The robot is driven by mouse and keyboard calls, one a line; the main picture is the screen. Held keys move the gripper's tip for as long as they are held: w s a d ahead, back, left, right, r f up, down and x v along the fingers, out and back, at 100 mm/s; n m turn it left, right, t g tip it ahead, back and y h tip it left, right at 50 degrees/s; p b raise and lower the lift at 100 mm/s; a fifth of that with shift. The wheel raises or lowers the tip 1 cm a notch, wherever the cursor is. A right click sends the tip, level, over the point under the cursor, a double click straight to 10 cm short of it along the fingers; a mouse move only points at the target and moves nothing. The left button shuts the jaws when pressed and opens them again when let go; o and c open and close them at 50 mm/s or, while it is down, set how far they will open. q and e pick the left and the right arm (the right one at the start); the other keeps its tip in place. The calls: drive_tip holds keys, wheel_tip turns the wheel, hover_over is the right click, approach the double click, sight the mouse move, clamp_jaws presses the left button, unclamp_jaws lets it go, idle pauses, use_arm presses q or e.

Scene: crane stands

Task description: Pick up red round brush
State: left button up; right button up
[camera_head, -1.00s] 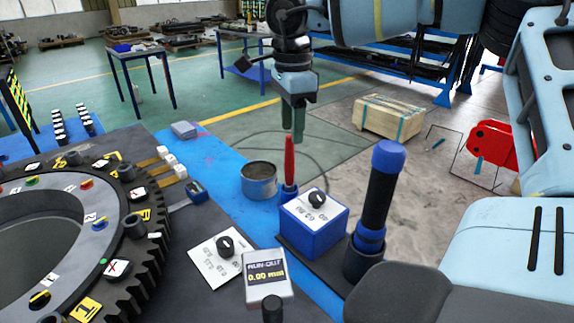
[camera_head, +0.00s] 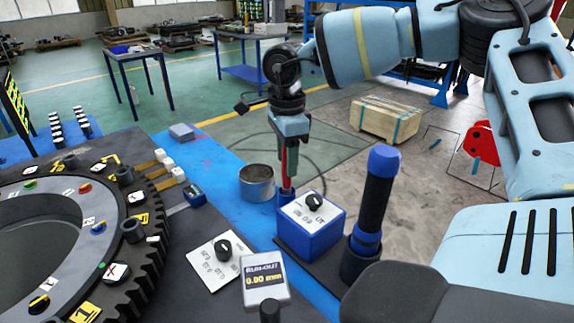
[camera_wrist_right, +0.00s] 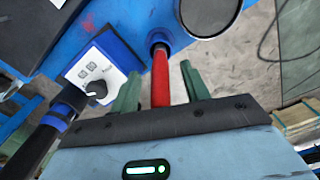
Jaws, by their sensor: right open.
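The red round brush (camera_head: 286,180) stands upright in a small blue holder (camera_head: 286,196) at the edge of the blue bench. Only its red handle shows; its lower end is hidden in the holder. My right gripper (camera_head: 288,160) is above the holder with its fingers down around the handle. In the right wrist view the red handle (camera_wrist_right: 160,82) lies between the two green fingers of the open gripper (camera_wrist_right: 160,82), with a gap on each side. My left gripper is not in view.
A round grey tin (camera_head: 257,184) stands just left of the holder. A blue box with a black knob (camera_head: 310,232) and a black-and-blue cylinder tool (camera_head: 374,205) stand close in front and to the right. A big gear ring (camera_head: 110,245) fills the left.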

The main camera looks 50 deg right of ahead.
clamp_jaws()
drive_tip(key=shift+r, duration=0.15)
